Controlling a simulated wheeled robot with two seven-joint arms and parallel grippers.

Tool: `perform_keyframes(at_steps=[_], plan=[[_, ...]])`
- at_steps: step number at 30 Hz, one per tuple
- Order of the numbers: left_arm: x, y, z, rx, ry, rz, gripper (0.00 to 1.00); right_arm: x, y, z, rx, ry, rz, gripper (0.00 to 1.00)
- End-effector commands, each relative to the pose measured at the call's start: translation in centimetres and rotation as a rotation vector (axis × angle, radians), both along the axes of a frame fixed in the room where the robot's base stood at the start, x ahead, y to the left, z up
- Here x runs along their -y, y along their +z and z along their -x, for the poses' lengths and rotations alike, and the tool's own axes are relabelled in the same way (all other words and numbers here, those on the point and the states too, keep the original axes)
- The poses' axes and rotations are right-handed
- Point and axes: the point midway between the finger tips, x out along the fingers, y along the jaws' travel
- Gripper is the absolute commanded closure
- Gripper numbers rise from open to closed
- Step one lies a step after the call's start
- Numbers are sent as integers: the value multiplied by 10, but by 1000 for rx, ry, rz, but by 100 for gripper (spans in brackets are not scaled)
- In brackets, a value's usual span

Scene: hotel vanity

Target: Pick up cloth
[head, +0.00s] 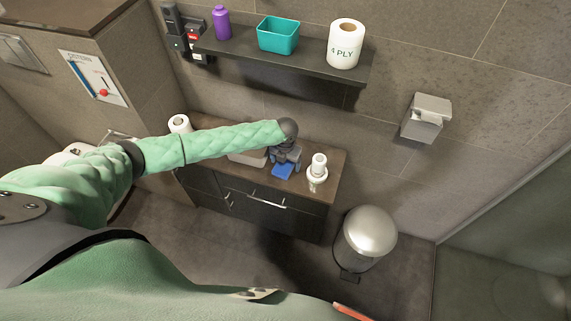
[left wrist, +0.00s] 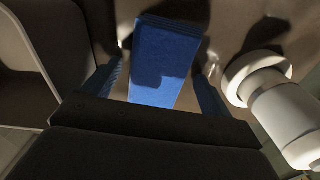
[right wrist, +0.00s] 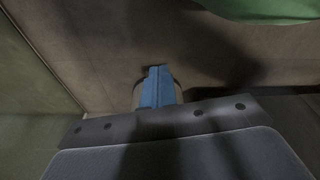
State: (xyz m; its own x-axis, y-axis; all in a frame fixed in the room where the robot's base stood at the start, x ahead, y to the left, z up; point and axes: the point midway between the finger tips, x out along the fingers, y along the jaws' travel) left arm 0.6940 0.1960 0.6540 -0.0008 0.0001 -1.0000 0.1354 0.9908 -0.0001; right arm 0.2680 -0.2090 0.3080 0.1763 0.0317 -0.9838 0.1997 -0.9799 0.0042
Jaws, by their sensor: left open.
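A folded blue cloth (head: 283,172) lies on the wooden vanity top, near its front edge. It also shows as a blue rectangle in the left wrist view (left wrist: 165,62). My left gripper (head: 286,163) is right above the cloth. Its open fingers (left wrist: 160,74) stand on either side of the cloth in the left wrist view; I cannot tell whether they touch it. My right gripper (right wrist: 158,86) shows blue fingers pressed together with nothing seen between them, away from the vanity. The palm hides the near end of the cloth in the left wrist view.
A white roll on a stand (head: 317,172) is close to the right of the cloth. A sink basin (head: 247,158) is to its left, partly behind my arm. A shelf (head: 290,58) with a teal box (head: 278,35) hangs above. A metal bin (head: 366,238) stands right of the vanity.

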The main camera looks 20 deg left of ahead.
Motion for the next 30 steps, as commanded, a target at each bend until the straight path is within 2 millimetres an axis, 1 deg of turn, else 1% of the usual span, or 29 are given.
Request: perform_keyframes(at_steps=[2,5,9,10,18,22,25,30], plan=[[0,0,0,0,0,0,15,0,0,0,0,0,0,100],[0,0,0,0,0,0,33,0,0,0,-1,0,0,100],[0,0,0,0,0,0,61,0,0,0,0,0,0,100],[0,0,0,0,0,0,64,0,0,0,0,0,0,100],[0,2,-1,1,0,0,64,2,0,0,-1,0,2,100],[-1,10,-1,2,0,-1,64,1,-1,-1,-11,-2,2,100],[-1,23,-2,4,0,0,64,-11,15,-6,-11,-5,-10,100],[-1,52,-2,4,0,0,64,-17,36,-14,-25,-10,-15,100]])
